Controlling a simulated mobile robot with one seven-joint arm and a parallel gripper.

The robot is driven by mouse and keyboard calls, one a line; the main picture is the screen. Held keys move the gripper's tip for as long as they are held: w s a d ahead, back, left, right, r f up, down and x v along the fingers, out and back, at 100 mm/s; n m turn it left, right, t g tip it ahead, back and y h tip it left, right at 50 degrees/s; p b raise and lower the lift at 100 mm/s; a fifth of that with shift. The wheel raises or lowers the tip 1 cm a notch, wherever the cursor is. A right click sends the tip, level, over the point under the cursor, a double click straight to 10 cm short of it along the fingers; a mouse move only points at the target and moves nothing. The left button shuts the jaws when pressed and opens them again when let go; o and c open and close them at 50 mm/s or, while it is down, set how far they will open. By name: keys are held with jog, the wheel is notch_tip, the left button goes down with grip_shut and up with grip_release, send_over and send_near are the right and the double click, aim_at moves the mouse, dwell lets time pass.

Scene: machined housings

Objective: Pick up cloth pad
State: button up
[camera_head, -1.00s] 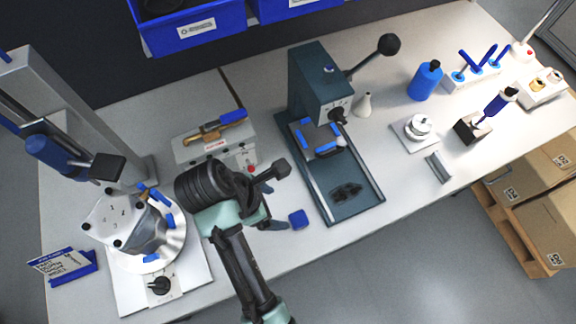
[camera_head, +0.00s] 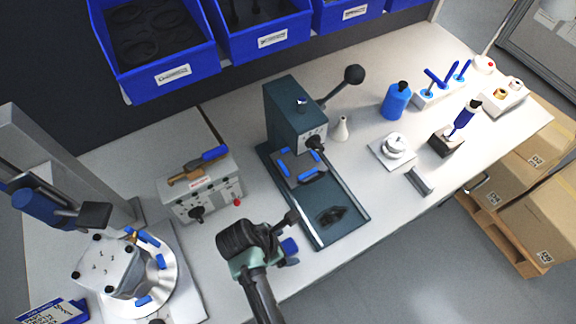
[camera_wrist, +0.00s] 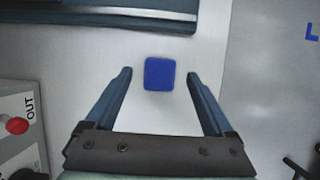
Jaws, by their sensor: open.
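The cloth pad (camera_wrist: 160,74) is a small blue square lying flat on the white bench. In the wrist view it sits between and a little beyond the two fingertips, not touched by either. In the head view the pad (camera_head: 289,246) shows just right of my gripper, partly hidden by it. My gripper (camera_wrist: 160,75) is open and empty, with its dark blue fingers on either side of the pad. In the head view the wrist hides most of the fingers.
The press (camera_head: 297,125) with its dark base (camera_head: 350,226) stands close behind the pad. A control box (camera_head: 203,190) with a red button is to the left, and a round fixture (camera_head: 165,283) beyond it. The bench's front edge is near the pad.

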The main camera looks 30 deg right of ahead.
jog(key=shift+d+f, duration=0.2)
jog(key=shift+f, duration=0.25)
grip_shut()
jog(key=shift+r, duration=0.15)
